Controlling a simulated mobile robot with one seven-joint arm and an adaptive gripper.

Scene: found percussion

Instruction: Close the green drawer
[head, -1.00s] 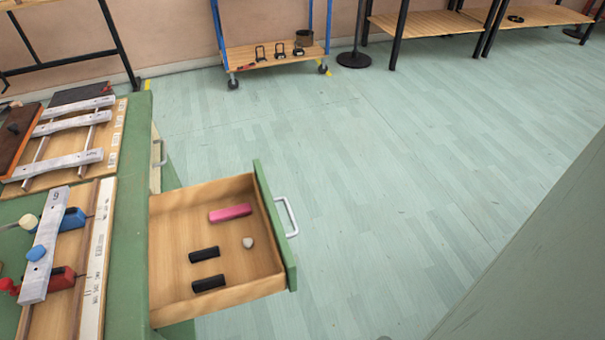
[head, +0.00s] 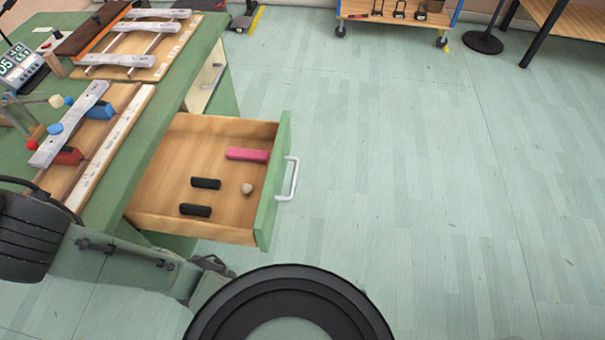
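The green drawer (head: 273,190) stands pulled out of the green bench (head: 190,70), with its wooden interior exposed. Its front panel is green with a silver handle (head: 290,178) on the outer side, facing right. Inside lie a pink block (head: 247,154), two black blocks (head: 205,183) and a small pale rounded object (head: 247,189). My gripper cannot be made out in the head view. Parts of my own body show along the bottom and lower left, and nothing is seen touching the drawer front or handle.
On the bench top lie metal bars on wooden frames (head: 100,150), mallets and a small digital device (head: 20,65). A closed pale drawer (head: 205,80) is behind the open one. A trolley (head: 395,12) stands at the back. The floor (head: 400,170) to the right is clear.

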